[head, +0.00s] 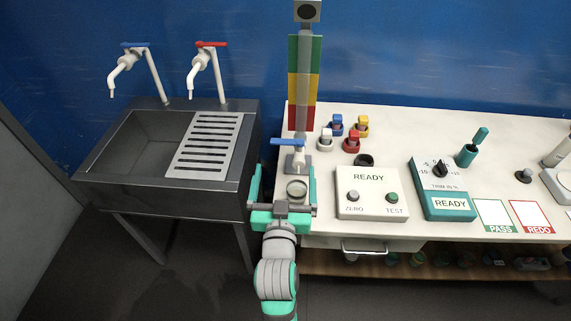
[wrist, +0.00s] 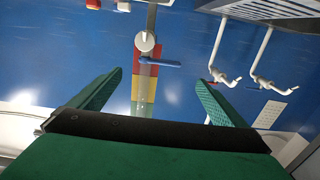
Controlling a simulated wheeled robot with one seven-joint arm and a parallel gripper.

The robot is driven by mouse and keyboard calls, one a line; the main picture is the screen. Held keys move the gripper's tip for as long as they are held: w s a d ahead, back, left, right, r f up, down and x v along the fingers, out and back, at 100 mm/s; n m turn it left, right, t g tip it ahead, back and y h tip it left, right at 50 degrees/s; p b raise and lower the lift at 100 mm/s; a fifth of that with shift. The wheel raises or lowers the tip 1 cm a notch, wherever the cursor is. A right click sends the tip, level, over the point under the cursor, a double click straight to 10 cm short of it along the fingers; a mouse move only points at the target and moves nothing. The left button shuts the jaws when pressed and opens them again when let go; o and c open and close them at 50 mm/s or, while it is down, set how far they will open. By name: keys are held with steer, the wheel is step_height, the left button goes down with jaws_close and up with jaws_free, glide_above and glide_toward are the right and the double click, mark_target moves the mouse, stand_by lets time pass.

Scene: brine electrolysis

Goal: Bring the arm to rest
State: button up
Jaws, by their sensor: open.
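My arm reaches forward in the head view, with my gripper (head: 284,178) at the left end of the white bench. Its two green fingers are apart, and I see nothing held between them. In the wrist view the open fingers of my gripper (wrist: 150,85) point toward the blue wall. A blue-handled valve (head: 288,143) on a column stands just beyond the fingers; it also shows in the wrist view (wrist: 158,62). A round pale cup or fitting (head: 297,189) shows between the fingers; whether they touch it I cannot tell.
A metal sink (head: 150,150) with two taps stands left. A green, yellow and red column (head: 305,85) rises behind the valve. The white bench (head: 440,130) carries a READY box (head: 370,193), a teal trim unit (head: 445,190) and several coloured plugs. Open floor lies in front.

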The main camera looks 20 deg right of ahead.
steer(key=shift+s+a, duration=0.15)
steer(key=shift+s, duration=0.25)
steer(key=s+a+f+n+y, duration=0.2)
steer(key=s+a+f, duration=0.2)
steer(key=s+f, duration=0.3)
steer(key=s+a+f+n+y, duration=0.1)
steer(key=s+a+f+y, duration=0.1)
steer(key=s+a+f, duration=0.4)
steer(key=s+a+f+y, duration=0.1)
steer(key=s+a+f, duration=0.1)
steer(key=s, duration=0.8)
steer(key=s+a+f+n+g+y, duration=0.1)
steer(key=s+a+f, duration=0.1)
steer(key=s, duration=0.8)
steer(key=shift+s+f+g, duration=0.3)
steer(key=shift+s+f, duration=0.05)
steer(key=shift+s, duration=0.05)
